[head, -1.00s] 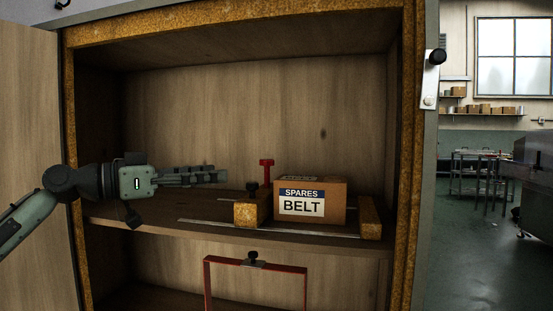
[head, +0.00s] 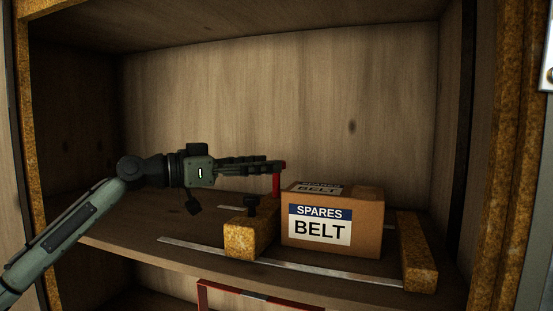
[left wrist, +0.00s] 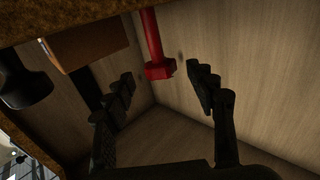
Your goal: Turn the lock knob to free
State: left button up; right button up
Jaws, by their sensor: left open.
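A black knob (head: 251,204) stands on top of the left rough yellow-brown block (head: 248,238) on the cabinet shelf. Behind that block stands a red post with a crossbar top (head: 276,186). My left gripper (head: 281,167) reaches in from the left, above and behind the black knob, with its fingertips at the red top and partly covering it. In the left wrist view my left gripper (left wrist: 160,80) is open and empty, and the red top (left wrist: 159,69) shows between and beyond the fingertips. The black knob (left wrist: 26,88) is at the left there, outside the fingers. My right gripper is not in view.
A cardboard box (head: 362,225) labelled SPARES BELT stands right of the left block. Another block (head: 417,252) is at its right, with a metal strip (head: 290,268) along the shelf front. A red frame (head: 203,294) is below. Cabinet walls bound both sides.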

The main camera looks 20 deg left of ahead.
pick_arm(q)
jog(key=shift+x, duration=1.8)
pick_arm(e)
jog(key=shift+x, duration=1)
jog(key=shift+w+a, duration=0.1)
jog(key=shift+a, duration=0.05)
pick_arm(q)
jog(key=c, duration=1.2)
jog(key=shift+p, duration=0.4)
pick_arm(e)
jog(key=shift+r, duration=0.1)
